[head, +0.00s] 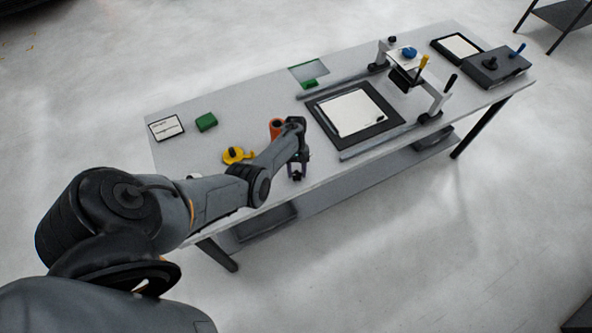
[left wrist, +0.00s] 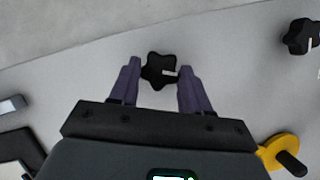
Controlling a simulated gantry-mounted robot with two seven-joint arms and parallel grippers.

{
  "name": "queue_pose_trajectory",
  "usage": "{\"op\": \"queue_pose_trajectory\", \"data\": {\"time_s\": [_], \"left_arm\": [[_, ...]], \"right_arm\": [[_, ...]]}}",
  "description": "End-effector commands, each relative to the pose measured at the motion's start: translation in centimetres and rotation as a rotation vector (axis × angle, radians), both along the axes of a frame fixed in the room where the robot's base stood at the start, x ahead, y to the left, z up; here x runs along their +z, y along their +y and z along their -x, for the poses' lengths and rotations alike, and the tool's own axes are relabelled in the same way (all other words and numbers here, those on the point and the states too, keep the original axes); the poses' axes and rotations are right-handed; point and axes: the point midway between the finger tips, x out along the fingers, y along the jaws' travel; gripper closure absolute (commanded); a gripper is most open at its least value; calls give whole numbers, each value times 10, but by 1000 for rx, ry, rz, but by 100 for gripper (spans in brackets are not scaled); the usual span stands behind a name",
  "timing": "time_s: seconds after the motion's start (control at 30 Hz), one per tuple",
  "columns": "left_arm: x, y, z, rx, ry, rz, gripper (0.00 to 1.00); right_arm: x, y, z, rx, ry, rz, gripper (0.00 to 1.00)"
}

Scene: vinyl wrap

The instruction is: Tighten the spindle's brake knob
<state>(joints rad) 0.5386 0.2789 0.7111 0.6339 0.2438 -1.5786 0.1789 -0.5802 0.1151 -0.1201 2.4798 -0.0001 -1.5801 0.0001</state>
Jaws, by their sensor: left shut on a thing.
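A black star-shaped knob (left wrist: 159,69) with a pale mark on it sits between the purple fingertips of my left gripper in the left wrist view. My left gripper (head: 296,172) is shut on this knob near the table's front edge in the head view. The gripper mostly hides what is under the knob, so I cannot tell the spindle's shape. A second black knob (left wrist: 300,37) with a pale mark shows at the right edge of the left wrist view, apart from the fingers. My right gripper is not in view.
A yellow disc with a dark handle (head: 235,155) and an orange thing (head: 275,129) are close to my left arm. A green block (head: 206,122) and a white card (head: 166,127) lie at the left. A framed white panel (head: 348,111) and a gantry-like fixture stand right.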

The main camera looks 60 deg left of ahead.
Motion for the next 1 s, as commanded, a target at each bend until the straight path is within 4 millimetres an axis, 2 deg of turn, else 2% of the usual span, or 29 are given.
{"op": "queue_pose_trajectory", "data": {"time_s": [1.0], "left_arm": [[1, -6, -6, -942, -2, -4, 83]], "right_arm": [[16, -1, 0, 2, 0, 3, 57]]}}
